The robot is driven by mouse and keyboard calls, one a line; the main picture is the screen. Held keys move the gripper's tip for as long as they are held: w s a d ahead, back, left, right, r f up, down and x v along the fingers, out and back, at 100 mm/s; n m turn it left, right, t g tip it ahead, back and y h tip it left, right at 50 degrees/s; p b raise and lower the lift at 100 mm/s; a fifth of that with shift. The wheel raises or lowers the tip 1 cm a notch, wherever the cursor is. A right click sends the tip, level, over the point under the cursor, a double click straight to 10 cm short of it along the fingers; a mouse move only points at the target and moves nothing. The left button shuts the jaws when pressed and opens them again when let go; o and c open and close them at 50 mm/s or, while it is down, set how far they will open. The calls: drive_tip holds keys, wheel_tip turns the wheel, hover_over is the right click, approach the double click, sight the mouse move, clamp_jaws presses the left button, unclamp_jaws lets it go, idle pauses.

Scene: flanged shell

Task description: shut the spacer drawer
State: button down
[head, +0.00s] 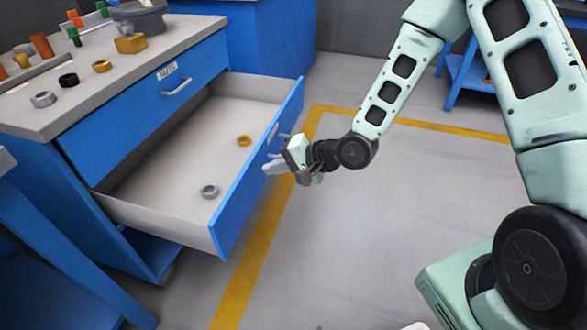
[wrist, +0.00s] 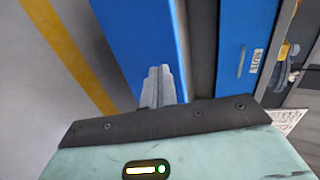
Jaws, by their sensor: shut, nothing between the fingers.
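The open lower drawer (head: 236,200) is pulled well out of the blue cabinet. It has a blue front and pale grey inside. A grey ring (head: 210,191) and a yellow ring (head: 244,141) lie in it. A label on its front is too slanted to read, so I cannot confirm it as the spacer drawer. My gripper (head: 272,168) is shut and empty at the outer face of this front, near its handle. In the wrist view, its closed fingers (wrist: 157,82) overlap the blue front (wrist: 135,35); I cannot tell whether they touch.
The shut upper drawer (head: 140,115) has a handle and a small label. The grey worktop (head: 120,45) above holds rings, a yellow block and coloured pieces. Another blue bench (head: 45,250) stands at the lower left. The floor (head: 340,250) right of the drawer is clear, with yellow lines.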

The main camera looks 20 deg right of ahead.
sight(250, 167)
drive_tip(key=shift+w+a+r, duration=0.1)
drive_tip(key=shift+w+a, duration=0.35)
drive_tip(key=shift+a, duration=0.2)
drive_tip(key=shift+w+a, duration=0.45)
drive_tip(key=shift+a, duration=0.2)
drive_tip(key=shift+a, duration=0.1)
